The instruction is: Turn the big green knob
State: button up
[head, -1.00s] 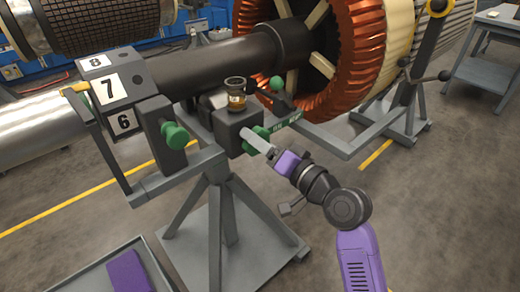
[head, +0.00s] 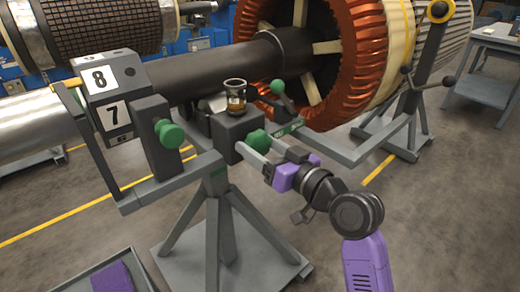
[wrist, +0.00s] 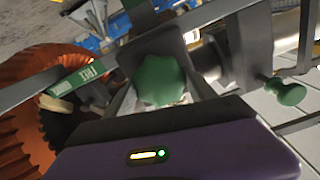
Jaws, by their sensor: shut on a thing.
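The big green knob (head: 259,143) sits on the front of a dark grey block at the top of a grey stand. My gripper (head: 252,145) has its two pale fingers on either side of this knob and is shut on it. In the wrist view the lobed knob (wrist: 160,80) fills the space between the fingers, with its edges partly hidden by them. A dark drum with number plates (head: 103,92) shows 8 above 7 at the left of the stand.
A smaller green knob (head: 171,134) is on an upright plate to the left. A glass cup with brown liquid (head: 235,95) stands on the block. A green-knobbed lever (head: 278,87) is behind. Open floor lies right.

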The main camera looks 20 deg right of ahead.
jog(key=shift+f, duration=0.2)
jog(key=o, duration=1.4)
jog(key=shift+r, duration=0.1)
jog(key=shift+s, duration=0.1)
jog(key=v, duration=0.7)
jog(key=shift+s+d, duration=0.1)
jog(key=shift+s, duration=0.2)
jog(key=shift+r, duration=0.1)
